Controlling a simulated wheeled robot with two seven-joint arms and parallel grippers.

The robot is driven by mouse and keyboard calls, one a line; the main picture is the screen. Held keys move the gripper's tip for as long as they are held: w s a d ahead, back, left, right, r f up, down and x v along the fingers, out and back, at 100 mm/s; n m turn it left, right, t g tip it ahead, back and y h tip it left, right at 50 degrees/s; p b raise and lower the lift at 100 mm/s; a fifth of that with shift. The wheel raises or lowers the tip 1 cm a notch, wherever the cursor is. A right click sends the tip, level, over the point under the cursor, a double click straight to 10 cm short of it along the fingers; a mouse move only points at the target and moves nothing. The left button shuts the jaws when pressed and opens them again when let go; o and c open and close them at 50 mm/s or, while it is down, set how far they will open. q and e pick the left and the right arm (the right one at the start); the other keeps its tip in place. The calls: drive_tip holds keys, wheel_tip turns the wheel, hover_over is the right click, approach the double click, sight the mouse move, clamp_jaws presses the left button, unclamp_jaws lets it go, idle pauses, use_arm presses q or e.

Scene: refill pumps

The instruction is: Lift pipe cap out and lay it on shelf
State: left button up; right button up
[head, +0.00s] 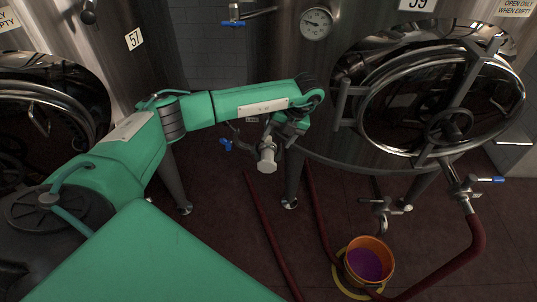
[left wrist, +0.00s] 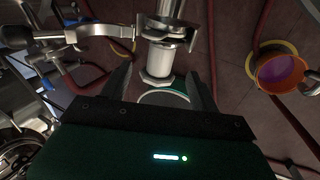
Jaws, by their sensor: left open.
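My left gripper (head: 285,128) is at the end of the green arm, in front of the tank's lower wall. In the left wrist view its two dark fingers (left wrist: 162,82) are open, one on each side of a pale steel pipe end (left wrist: 158,60). A steel clamp (left wrist: 168,30) sits around the pipe beyond it. A pale disc (left wrist: 163,98) with a green edge lies between the fingers, partly hidden by my gripper body; I cannot tell if it is the pipe cap. The steel pipe end also shows in the head view (head: 267,158). My right gripper is not in view.
An orange bucket (head: 369,260) with purple liquid stands on the floor at lower right. Dark red hoses (head: 262,225) run across the floor. A round tank door (head: 440,105) is at right.

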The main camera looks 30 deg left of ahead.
sight(270, 152)
use_arm(q)
drive_tip(key=x, duration=0.3)
drive_tip(key=shift+f, duration=0.15)
drive_tip(key=p+x, duration=0.1)
drive_tip(key=x, duration=0.2)
drive_tip(key=shift+s+f, duration=0.1)
drive_tip(key=shift+f, duration=0.25)
drive_tip(key=shift+a+f, duration=0.2)
drive_tip(key=shift+f, duration=0.35)
drive_tip(key=c, duration=1.2)
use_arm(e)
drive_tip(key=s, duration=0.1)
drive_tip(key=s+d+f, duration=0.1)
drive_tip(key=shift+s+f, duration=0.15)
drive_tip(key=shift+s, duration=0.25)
use_arm(q)
drive_tip(key=shift+r, duration=0.1)
